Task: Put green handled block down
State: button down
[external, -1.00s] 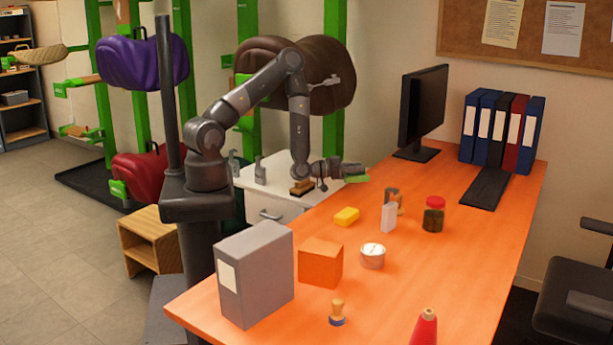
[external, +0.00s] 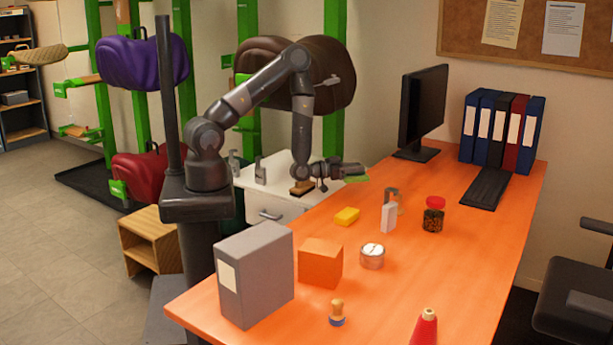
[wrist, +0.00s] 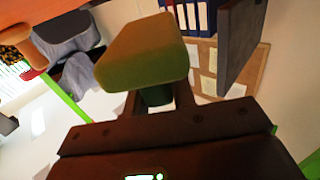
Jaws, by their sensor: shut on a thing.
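The green handled block (wrist: 147,52) fills the upper middle of the wrist view, held between the fingers of my gripper (wrist: 155,100). Its broad face looks green and brownish. In the external view my gripper (external: 348,171) is stretched out level near the back left edge of the orange desk (external: 440,270). Only a small green part of the block (external: 358,179) shows there, at the fingertips. The block appears to be above the desk surface and apart from it; the exact height is hard to tell.
A yellow sponge (external: 346,216), a white bottle (external: 388,217) and a red-lidded jar (external: 433,214) stand in front of the gripper. The monitor (external: 422,110) is behind to the right. A white cabinet (external: 275,188) is beside the desk. The desk's right middle is clear.

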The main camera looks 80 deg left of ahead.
jog(key=shift+a+r, duration=0.4)
jog(key=s+a+r+m+h, duration=0.2)
jog(key=s+a+r+h, duration=0.15)
jog(key=s+a, duration=0.5)
jog(key=s+a+r+m+h, duration=0.2)
jog(key=s+a+r, duration=0.3)
jog(key=s+a, duration=0.3)
jog(key=s+a+f+n+g+y, duration=0.2)
jog(key=a+f+n+y, duration=0.4)
jog(key=a+f+y, duration=0.3)
jog(key=s+a+f+n+g+y, duration=0.2)
jog(key=a+f+n+y, duration=0.5)
jog(key=a, duration=1)
jog(key=shift+s+f+g+y, duration=0.4)
jog(key=shift+f+g+y, duration=0.2)
jog(key=shift+f+y, duration=0.7)
